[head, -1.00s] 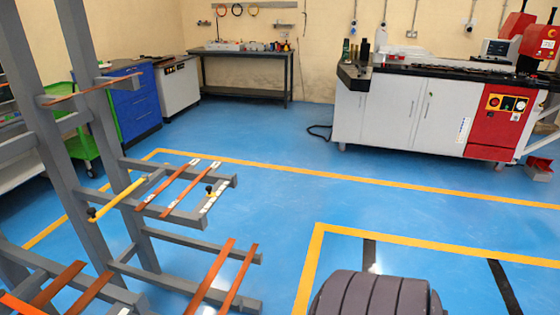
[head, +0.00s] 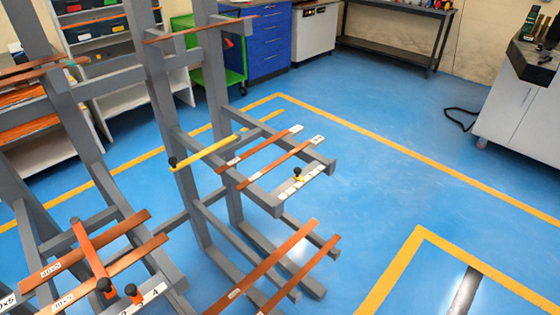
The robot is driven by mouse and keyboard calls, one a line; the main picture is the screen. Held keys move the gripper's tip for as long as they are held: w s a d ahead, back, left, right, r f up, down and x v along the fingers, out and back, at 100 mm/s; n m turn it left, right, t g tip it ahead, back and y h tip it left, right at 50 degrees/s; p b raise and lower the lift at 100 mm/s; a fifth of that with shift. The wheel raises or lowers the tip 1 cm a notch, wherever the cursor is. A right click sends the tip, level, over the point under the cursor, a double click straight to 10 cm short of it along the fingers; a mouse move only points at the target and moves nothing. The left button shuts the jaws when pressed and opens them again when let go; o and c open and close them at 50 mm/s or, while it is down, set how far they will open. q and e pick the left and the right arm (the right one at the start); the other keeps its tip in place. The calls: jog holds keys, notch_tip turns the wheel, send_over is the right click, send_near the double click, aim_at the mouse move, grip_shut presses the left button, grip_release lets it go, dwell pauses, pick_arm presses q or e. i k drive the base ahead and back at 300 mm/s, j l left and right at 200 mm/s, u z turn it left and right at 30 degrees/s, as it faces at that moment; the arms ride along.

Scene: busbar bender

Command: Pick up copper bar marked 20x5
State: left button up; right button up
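A grey rack with several arms (head: 160,95) holds flat copper bars with small white labels. Two bars lie on its middle arms: one copper bar (head: 258,150) and, beside it, another copper bar (head: 275,164). Their labels are too small to read. Two longer copper bars lie on lower arms, one of them here (head: 262,268). At the lower left lie more labelled copper bars, one here (head: 85,251); their labels seem to end in x5, but I cannot read one surely as 20x5. Neither of my grippers is in view.
A yellow stop bar with a black knob (head: 205,152) and an orange one (head: 92,258) cross the rack. Blue drawers (head: 268,40), a dark workbench (head: 395,35) and a white cabinet (head: 510,105) stand behind. The blue floor right of the rack is clear.

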aim_at(268, 168)
jog(key=u, duration=0.3)
jog(key=i+l+u, duration=0.1)
jog(key=u, duration=0.3)
jog(key=l+u, duration=0.3)
jog(key=u, duration=0.15)
jog(key=l+u, duration=0.2)
jog(key=u, duration=0.2)
jog(key=l+u, duration=0.25)
jog(key=u, duration=0.2)
jog(key=l+u, duration=0.2)
jog(key=u, duration=0.2)
